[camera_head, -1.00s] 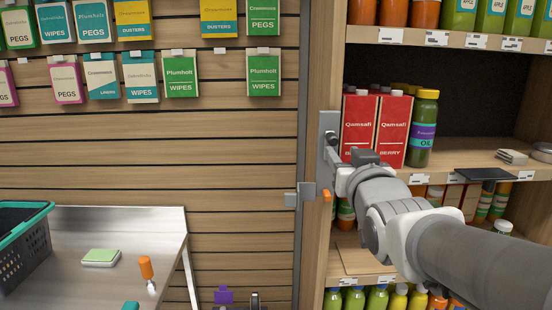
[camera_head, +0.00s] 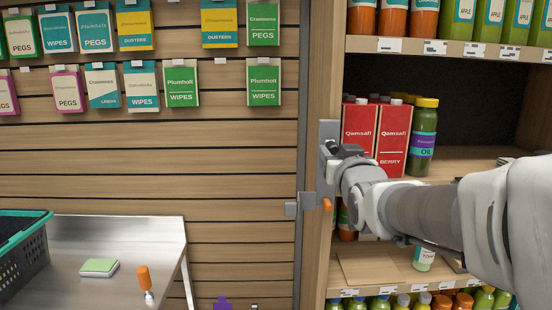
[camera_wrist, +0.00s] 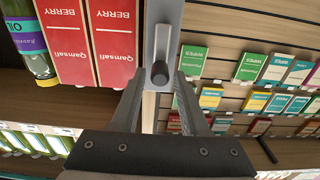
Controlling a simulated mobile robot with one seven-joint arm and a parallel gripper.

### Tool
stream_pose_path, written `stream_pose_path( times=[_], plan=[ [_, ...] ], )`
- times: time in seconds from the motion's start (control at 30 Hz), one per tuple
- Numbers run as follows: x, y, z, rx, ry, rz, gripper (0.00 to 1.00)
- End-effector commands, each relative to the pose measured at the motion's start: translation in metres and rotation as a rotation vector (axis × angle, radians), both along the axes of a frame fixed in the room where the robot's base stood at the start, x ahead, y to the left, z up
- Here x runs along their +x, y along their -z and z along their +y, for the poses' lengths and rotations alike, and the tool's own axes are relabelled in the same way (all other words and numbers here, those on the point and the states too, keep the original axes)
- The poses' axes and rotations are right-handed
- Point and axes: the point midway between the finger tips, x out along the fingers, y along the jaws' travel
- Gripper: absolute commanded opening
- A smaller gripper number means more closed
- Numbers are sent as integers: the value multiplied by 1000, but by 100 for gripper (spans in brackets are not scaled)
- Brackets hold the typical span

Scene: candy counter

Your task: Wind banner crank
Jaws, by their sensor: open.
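The crank shows in the wrist view as a grey metal bar (camera_wrist: 163,35) with a dark round knob (camera_wrist: 159,73) at its near end. In the head view its grey plate (camera_head: 328,131) is on the shelf's wooden upright, partly hidden by my gripper (camera_head: 332,152). In the wrist view my gripper (camera_wrist: 160,79) is open, with one finger on each side of the knob. I cannot tell whether either finger touches it. A grey bracket (camera_head: 306,203) with a small orange peg (camera_head: 327,205) is below the plate; its link to the crank is unclear.
Red Qamsafi cartons (camera_head: 393,140) and an oil bottle (camera_head: 422,137) stand on the shelf close to my arm. Hanging packets (camera_head: 182,85) line the slatted wall. A metal table (camera_head: 120,240) with a basket (camera_head: 22,245) is at lower left.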

Motion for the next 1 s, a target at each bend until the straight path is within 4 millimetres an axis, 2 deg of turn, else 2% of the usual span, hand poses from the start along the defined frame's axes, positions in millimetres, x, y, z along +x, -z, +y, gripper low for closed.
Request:
stream_pose_path(
  times=[0.03,0.2,0.33,0.53,0.83,1.0],
  plan=[
    [0,0,0,0,0,0,39],
    [0,0,0,0,0,0,12],
    [0,1,-2,-1,0,0,12],
    [0,4,-18,-1,1,1,12],
    [0,5,-20,0,1,1,12],
    [0,13,-30,0,2,1,12]
  ],
)
